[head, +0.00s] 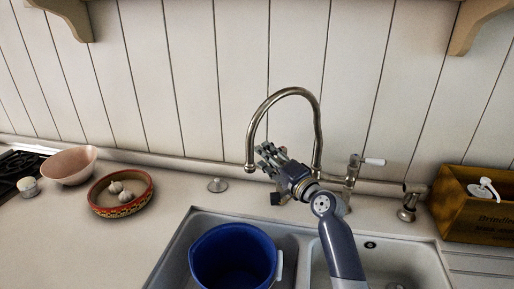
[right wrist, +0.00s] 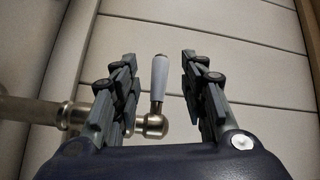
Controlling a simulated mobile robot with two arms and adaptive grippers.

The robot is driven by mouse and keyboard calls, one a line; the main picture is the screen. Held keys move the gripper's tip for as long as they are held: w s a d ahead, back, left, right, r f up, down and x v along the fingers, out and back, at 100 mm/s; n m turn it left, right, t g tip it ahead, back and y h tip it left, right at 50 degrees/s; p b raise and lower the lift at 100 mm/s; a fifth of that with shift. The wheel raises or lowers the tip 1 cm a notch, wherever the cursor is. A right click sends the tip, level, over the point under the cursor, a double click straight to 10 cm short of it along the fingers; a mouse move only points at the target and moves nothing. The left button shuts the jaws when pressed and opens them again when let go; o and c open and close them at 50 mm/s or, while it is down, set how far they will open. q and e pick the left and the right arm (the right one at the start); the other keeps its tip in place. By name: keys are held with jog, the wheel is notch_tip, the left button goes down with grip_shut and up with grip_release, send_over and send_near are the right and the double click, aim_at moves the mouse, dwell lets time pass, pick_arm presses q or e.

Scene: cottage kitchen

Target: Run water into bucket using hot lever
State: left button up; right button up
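A blue bucket (head: 234,255) stands upright in the left sink basin; its inside looks plain dark blue. The curved metal tap (head: 318,125) rises behind the sink, its spout end (head: 250,166) above the bucket's back rim. No stream shows at the spout. One white-handled lever (head: 373,162) sticks out at the tap's right. My right gripper (head: 268,153) is at the tap's left side. In the right wrist view its open fingers (right wrist: 160,80) stand either side of another white lever handle (right wrist: 159,78), nearer the left finger. My gripper hides this lever in the head view.
A patterned bowl with garlic (head: 121,211) and a pink bowl (head: 69,179) stand on the left counter. A wooden box (head: 470,225) and a soap pump (head: 408,203) are at the right. The front left counter is clear.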

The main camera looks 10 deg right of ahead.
jog(key=shift+x, duration=2.75)
jog(key=shift+c, duration=0.6)
grip_shut()
